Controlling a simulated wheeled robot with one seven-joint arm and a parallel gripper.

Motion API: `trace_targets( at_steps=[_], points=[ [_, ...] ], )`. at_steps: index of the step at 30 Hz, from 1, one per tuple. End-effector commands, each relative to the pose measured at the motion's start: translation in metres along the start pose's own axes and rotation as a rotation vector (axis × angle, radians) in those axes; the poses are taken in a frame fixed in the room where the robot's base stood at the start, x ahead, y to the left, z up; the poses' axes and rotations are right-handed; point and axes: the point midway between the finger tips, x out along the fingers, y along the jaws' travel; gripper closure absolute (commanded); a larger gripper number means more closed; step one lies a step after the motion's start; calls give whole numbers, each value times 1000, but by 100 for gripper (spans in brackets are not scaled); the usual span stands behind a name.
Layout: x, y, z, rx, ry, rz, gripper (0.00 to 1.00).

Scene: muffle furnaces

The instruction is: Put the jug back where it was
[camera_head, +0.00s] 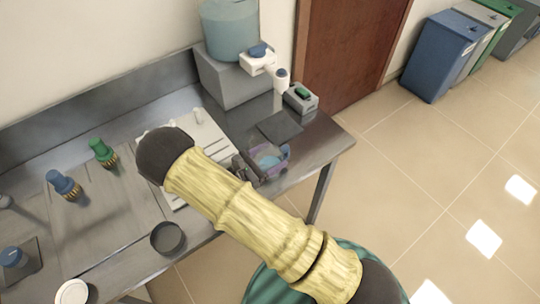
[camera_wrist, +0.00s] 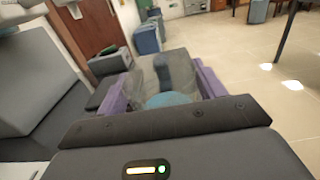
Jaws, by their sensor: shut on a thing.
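The jug (camera_head: 267,155) is clear with a blue patch inside. It is held over the right part of the grey metal bench (camera_head: 215,233), near its front edge. My gripper (camera_head: 270,164) is shut on it, with a purple finger on each side. In the wrist view, the jug (camera_wrist: 168,100) sits between the two fingers of my gripper (camera_wrist: 160,88). Its lower part is hidden there by the gripper body. I cannot tell whether its base touches the bench.
A water tank (camera_head: 230,32) stands on a grey block. A white board (camera_head: 205,137), a dark round dish (camera_head: 167,238) and green (camera_head: 102,152) and blue (camera_head: 63,184) knobbed items are left.

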Motion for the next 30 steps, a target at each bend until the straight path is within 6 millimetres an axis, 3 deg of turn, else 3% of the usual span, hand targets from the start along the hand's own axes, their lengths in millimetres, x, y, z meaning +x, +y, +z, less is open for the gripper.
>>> trace_targets(
  at_steps=[9,10,13,25,30],
  points=[
    [0,0,-3,1,-1,0,64],
    [0,0,-4,1,0,0,29],
    [0,0,-3,1,0,0,9],
    [-1,0,2,1,0,0,9],
    [-23,1,-1,2,1,4,9]
  ],
)
